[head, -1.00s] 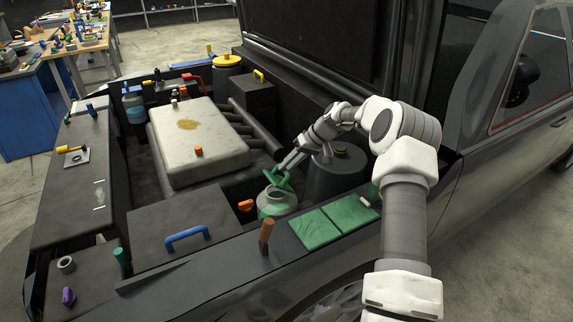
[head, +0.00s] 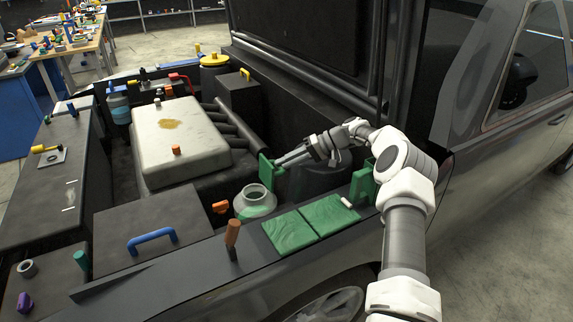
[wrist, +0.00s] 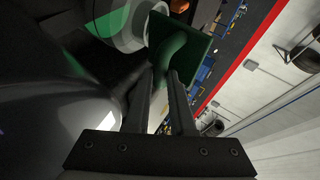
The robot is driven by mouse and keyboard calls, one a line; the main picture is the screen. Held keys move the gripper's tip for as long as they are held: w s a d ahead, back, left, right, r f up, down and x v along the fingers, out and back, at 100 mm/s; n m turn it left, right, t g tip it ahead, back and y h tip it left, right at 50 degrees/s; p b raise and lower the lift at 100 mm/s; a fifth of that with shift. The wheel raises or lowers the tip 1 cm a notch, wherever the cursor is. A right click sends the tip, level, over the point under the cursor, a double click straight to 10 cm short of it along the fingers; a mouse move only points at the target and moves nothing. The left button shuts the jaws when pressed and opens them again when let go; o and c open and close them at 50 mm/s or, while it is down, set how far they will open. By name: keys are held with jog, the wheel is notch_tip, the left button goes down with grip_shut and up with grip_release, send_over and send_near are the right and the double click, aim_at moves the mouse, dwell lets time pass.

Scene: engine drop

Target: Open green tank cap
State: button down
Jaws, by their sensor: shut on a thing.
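My gripper (head: 282,163) is shut on the green cap (head: 271,171) and holds it clear of the tank, just up and to the right of the tank's neck. The cap is tilted on edge, with its flat plate turned sideways. The tank (head: 254,206) is pale green and white, and its round neck is uncovered. In the wrist view, the green cap (wrist: 196,56) shows beyond my gripper's fingers (wrist: 165,82). The tank (wrist: 113,22) is at its upper left there, apart from the cap.
Two green pads (head: 304,225) lie on the fender in front. An orange handle (head: 232,235) stands left of them, and a small orange knob (head: 220,207) is beside the tank. A dark cylinder (head: 312,186) stands right of the tank. The open hood (head: 310,45) rises behind.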

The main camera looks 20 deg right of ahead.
jog(key=shift+s+f, duration=0.1)
jog(key=shift+f, duration=0.6)
jog(key=c, duration=1.1)
grip_release()
jog(key=shift+a, duration=0.1)
jog(key=v, duration=0.7)
jog(key=shift+d+r, duration=0.25)
jog(key=shift+d, duration=0.05)
